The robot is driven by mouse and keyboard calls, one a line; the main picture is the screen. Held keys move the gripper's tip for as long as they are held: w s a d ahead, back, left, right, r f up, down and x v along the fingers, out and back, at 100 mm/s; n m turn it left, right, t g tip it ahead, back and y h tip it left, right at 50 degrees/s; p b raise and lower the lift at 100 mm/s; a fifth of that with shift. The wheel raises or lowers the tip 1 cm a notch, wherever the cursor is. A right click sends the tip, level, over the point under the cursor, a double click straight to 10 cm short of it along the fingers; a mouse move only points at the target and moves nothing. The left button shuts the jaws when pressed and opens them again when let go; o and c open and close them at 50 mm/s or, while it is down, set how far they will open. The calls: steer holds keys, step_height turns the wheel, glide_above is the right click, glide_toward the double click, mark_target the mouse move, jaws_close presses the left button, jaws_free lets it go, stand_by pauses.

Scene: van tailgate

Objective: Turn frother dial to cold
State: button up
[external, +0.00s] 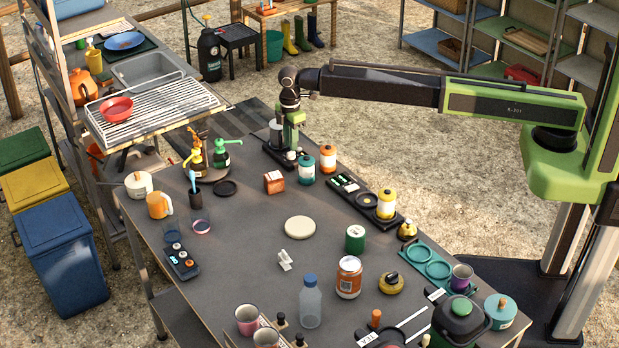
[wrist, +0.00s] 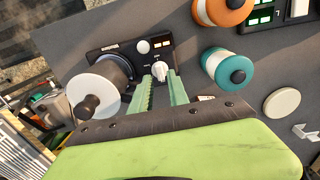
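The frother in the wrist view is a black base plate (wrist: 120,50) with a pale-lidded cylinder (wrist: 100,88) on its left and a white dial (wrist: 160,70) on its right. Small marks surround the dial, too small to read. My gripper (wrist: 161,82) has its two green fingers apart, one on each side of the dial's line. The dial shows in the gap at the fingertips; I cannot tell whether they touch it. In the external view my gripper (external: 293,132) points down over the frother (external: 272,155), partly hiding it.
An orange-capped jar (external: 328,158) and a teal jar (external: 306,170) stand close to the right of the frother. A scale-like panel with a yellow jar (external: 386,204) lies farther right. The table middle has free room around a pale disc (external: 300,228).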

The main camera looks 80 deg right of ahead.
mark_target(291, 155)
step_height(291, 155, down, 3)
steer(key=shift+f+b, duration=0.1)
steer(key=shift+b, duration=0.75)
jaws_close()
steer(key=shift+m, duration=0.3)
steer(key=m, duration=0.5)
steer(key=shift+s+m, duration=0.1)
steer(key=shift+m, duration=0.2)
steer(key=m, duration=0.4)
steer(key=shift+m, duration=0.7)
